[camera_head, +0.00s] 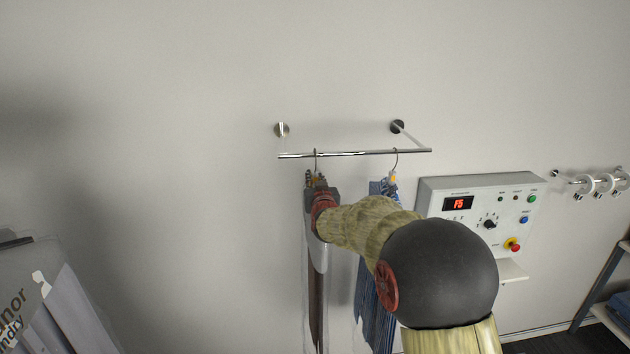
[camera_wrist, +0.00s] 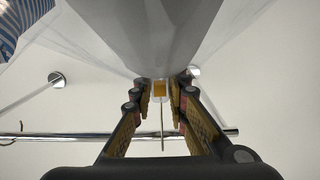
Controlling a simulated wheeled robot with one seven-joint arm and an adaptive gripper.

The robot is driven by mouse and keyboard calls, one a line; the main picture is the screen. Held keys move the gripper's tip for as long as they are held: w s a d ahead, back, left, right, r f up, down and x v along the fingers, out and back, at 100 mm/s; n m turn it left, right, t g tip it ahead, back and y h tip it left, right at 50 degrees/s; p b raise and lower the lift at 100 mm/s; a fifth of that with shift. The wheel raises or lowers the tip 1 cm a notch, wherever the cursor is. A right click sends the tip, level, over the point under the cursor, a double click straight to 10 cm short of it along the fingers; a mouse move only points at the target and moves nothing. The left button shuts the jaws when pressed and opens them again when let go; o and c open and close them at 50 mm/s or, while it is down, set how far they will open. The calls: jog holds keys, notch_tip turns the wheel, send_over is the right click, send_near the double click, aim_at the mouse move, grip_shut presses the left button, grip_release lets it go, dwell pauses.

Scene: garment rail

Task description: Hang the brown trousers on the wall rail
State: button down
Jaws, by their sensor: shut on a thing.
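The brown trousers (camera_head: 316,290) hang down in a pale cover below my gripper (camera_head: 317,183), under the left part of the wall rail (camera_head: 355,153). My gripper is shut on their hanger, just below the rail; my arm hides part of it. The hanger's thin hook (camera_head: 316,160) crosses the rail, but I cannot tell whether it rests on it. In the wrist view, my fingers (camera_wrist: 161,95) flank an orange hanger block (camera_wrist: 160,89), and the hook crosses the rail (camera_wrist: 75,135). A grey surface, probably the cover, fills the top middle.
A blue garment (camera_head: 375,315) hangs from the rail's right part; its striped cloth (camera_wrist: 25,22) shows in the wrist view. A control box (camera_head: 480,200) with a red display is on the wall to the right. A grey container (camera_head: 40,290) stands lower left. The rail's left end is clear.

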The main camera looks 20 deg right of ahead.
jog(key=shift+f, duration=0.1)
dwell(0.3)
jog(key=c, duration=2)
grip_release()
jog(key=o, duration=0.3)
jog(key=shift+f, duration=0.1)
jog(key=shift+o, duration=0.2)
jog(key=shift+s+f, duration=0.1)
jog(key=shift+f, duration=0.1)
jog(key=v, duration=1.1)
jog(key=shift+s+a+r, duration=0.1)
jog(key=shift+s+r, duration=0.15)
jog(key=shift+s, duration=0.15)
jog(key=shift+o, duration=1)
